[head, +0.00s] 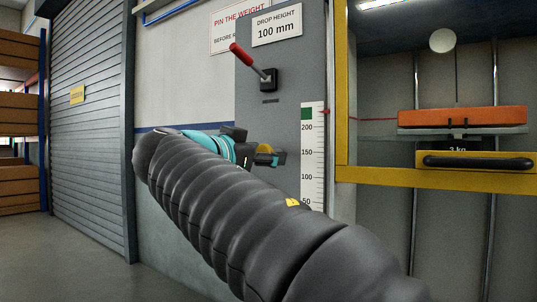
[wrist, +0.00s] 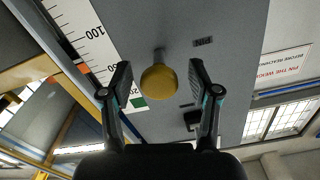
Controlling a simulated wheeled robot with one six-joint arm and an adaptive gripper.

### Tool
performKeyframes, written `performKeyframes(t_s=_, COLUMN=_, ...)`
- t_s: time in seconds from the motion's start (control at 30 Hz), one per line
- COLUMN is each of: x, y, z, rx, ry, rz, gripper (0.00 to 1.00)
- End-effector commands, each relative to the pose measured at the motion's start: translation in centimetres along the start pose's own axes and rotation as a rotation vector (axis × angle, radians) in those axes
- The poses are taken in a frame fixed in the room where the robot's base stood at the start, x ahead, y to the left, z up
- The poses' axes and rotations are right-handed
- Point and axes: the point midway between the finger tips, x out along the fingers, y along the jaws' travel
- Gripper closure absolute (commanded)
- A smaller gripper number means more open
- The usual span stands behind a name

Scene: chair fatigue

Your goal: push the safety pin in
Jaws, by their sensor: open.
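The safety pin shows as a round yellow knob (wrist: 159,83) on a short grey stem, standing out from the grey panel in the wrist view. My gripper (wrist: 160,72) is open, with one finger on each side of the knob and visible gaps between. It does not touch the knob in this view; how deep the knob sits between the fingers is hard to tell. In the head view my gripper (head: 272,157) is at the panel, left of the height scale, and a little of the yellow knob (head: 264,149) shows beside its fingers. My arm hides much of that area.
A red-handled lever (head: 241,54) sticks out above on the panel. A white height scale (head: 313,150) with a green mark stands right of the knob. Further right, a yellow frame (head: 390,176) with a black handle (head: 478,162) fronts a rig holding an orange weight (head: 463,116).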

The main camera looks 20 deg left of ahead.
Motion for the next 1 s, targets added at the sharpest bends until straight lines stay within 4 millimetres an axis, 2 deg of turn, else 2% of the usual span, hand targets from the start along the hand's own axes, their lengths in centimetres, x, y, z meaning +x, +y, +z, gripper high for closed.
performKeyframes(t_s=0.13, x=-0.5, y=0.0, z=0.0, rx=0.0, ry=0.0, rz=-0.001, gripper=0.39)
performKeyframes(t_s=0.23, x=-1.6, y=-0.1, z=0.0, rx=0.0, ry=-0.001, rz=-0.002, gripper=0.39)
performKeyframes(t_s=0.7, x=-10.2, y=-0.1, z=0.1, rx=0.0, ry=-0.001, rz=-0.004, gripper=0.39)
performKeyframes(t_s=0.83, x=-11.4, y=-0.1, z=0.0, rx=0.0, ry=0.0, rz=-0.002, gripper=0.39)
performKeyframes(t_s=1.0, x=-12.1, y=-0.1, z=0.0, rx=0.0, ry=0.0, rz=0.0, gripper=0.39)
